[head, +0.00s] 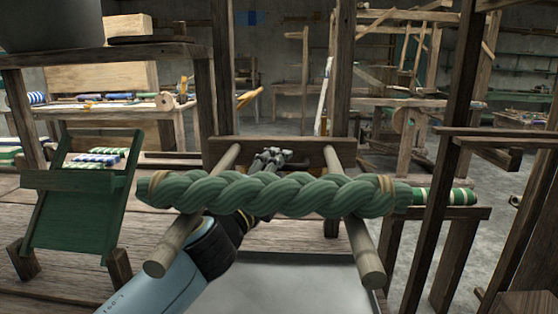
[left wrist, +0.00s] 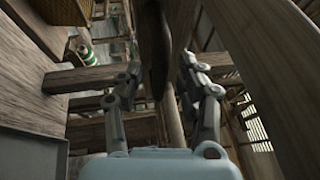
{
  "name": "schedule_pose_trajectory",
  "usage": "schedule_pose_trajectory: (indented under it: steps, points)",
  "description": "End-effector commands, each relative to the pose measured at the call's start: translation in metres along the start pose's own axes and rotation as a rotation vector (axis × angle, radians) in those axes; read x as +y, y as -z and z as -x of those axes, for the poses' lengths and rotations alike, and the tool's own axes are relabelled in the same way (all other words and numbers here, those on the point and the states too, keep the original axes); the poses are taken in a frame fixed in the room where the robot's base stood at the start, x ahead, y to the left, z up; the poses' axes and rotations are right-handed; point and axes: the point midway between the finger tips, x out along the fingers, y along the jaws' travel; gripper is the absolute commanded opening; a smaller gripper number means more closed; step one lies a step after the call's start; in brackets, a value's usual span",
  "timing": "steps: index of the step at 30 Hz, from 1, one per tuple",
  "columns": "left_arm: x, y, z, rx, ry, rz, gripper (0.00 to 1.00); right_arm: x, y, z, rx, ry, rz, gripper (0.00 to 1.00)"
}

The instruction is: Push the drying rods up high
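Two pale round wooden drying rods stick out from a wooden crossbar (head: 290,148) in the head view, the left rod (head: 172,246) and the right rod (head: 364,250). A thick green twisted skein (head: 275,194) lies across both rods. My left gripper (head: 272,156) is between the rods, beyond the skein, which hides part of the wrist. In the left wrist view its fingers (left wrist: 160,82) are spread apart. A dark rounded piece shows between them; I cannot tell what it is or whether they touch it. My right gripper is not in view.
A green slanted panel (head: 85,200) stands on the left. A green striped roll (head: 445,197) is at the right, near dark posts (head: 450,130). A shelf (head: 100,55) hangs over the upper left. Loom frames and a bench fill the back.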

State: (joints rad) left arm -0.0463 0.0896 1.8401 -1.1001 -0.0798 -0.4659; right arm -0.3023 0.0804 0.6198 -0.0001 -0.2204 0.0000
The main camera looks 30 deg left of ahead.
Motion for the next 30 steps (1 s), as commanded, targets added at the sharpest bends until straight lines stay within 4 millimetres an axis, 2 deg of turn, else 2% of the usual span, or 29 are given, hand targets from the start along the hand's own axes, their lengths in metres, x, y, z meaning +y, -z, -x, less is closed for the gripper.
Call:
schedule_pose_trajectory:
  steps: [3,11,12,21,30]
  points:
    - [-0.0004,0.0001,-0.0085,0.0,0.0,0.0,0.38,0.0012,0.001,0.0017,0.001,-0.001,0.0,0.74]
    - [0.0007,0.0001,-0.0101,0.0,-0.001,0.0,0.38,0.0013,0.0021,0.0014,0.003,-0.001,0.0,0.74]
    - [0.0007,0.0001,-0.01,0.0,-0.001,0.0,0.37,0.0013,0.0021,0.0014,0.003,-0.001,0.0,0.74]
    - [0.0007,0.0001,-0.0098,0.0,-0.001,0.0,0.0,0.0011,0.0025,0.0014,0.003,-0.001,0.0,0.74]
    - [0.0011,0.0,-0.0096,0.0,-0.002,-0.001,0.0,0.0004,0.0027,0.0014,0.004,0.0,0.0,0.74]
